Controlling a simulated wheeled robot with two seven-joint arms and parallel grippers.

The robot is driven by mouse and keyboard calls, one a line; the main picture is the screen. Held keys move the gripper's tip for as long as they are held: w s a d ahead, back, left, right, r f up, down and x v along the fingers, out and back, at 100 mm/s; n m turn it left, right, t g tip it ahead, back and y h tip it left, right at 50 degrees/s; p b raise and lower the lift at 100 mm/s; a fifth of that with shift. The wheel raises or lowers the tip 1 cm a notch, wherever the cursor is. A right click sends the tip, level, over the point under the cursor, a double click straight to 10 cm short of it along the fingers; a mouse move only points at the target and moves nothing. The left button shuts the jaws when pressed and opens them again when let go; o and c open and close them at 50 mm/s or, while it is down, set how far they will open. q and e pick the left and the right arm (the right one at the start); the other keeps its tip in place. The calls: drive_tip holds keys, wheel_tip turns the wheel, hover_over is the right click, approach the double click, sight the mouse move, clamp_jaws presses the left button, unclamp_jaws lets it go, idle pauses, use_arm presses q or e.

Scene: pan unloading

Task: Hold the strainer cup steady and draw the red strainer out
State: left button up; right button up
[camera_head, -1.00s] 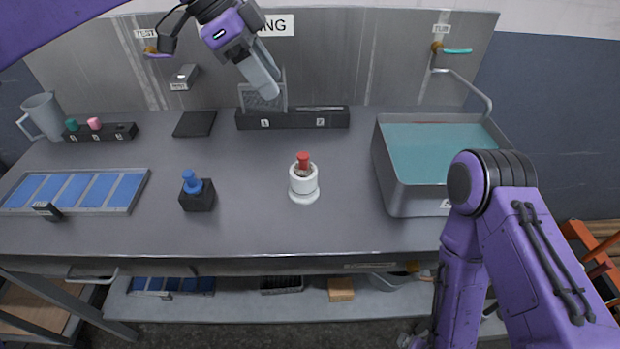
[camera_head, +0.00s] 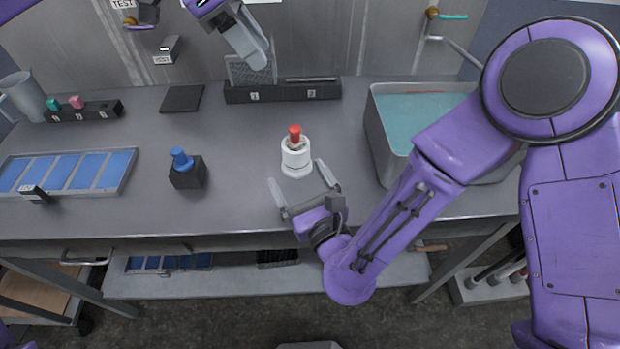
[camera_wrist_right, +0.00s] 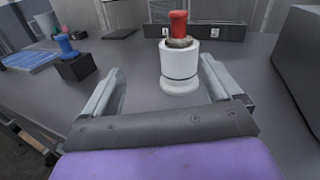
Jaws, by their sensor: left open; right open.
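The white strainer cup (camera_head: 296,160) stands upright on the table near its middle. The red strainer (camera_head: 295,134) sits in its top, with the red knob standing up. Both also show in the right wrist view, the cup (camera_wrist_right: 180,68) straight ahead and the red strainer (camera_wrist_right: 178,24) above it. My right gripper (camera_head: 304,174) is open and empty, on the near side of the cup with its fingers pointing toward it. The cup is beyond the fingertips or just between them; contact cannot be told. My left gripper (camera_head: 256,60) is at the back, near the numbered rack; its fingers overlap in view.
A blue-topped piece on a black block (camera_head: 187,174) stands left of the cup. A grey tub (camera_head: 385,150) of teal liquid is at the right, partly behind my right arm. The numbered black rack (camera_head: 283,92) is at the back. A blue-panelled tray (camera_head: 70,172) lies at the left.

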sight(294, 144)
drive_tip(key=shift+w+d+f+m+h, duration=0.1)
drive_tip(key=shift+w+d+m+h, duration=0.05)
drive_tip(key=shift+d+m+h, duration=0.3)
drive_tip(key=shift+w+d+f+m+h, duration=0.1)
drive_tip(key=shift+w+d+m+h, duration=0.05)
drive_tip(key=shift+d+m+h, duration=0.25)
drive_tip(key=shift+w+f+m, duration=0.1)
drive_tip(key=shift+w+m, duration=0.15)
drive_tip(key=shift+m, duration=0.1)
drive_tip(key=x, duration=1)
drive_tip(key=shift+d, duration=0.1)
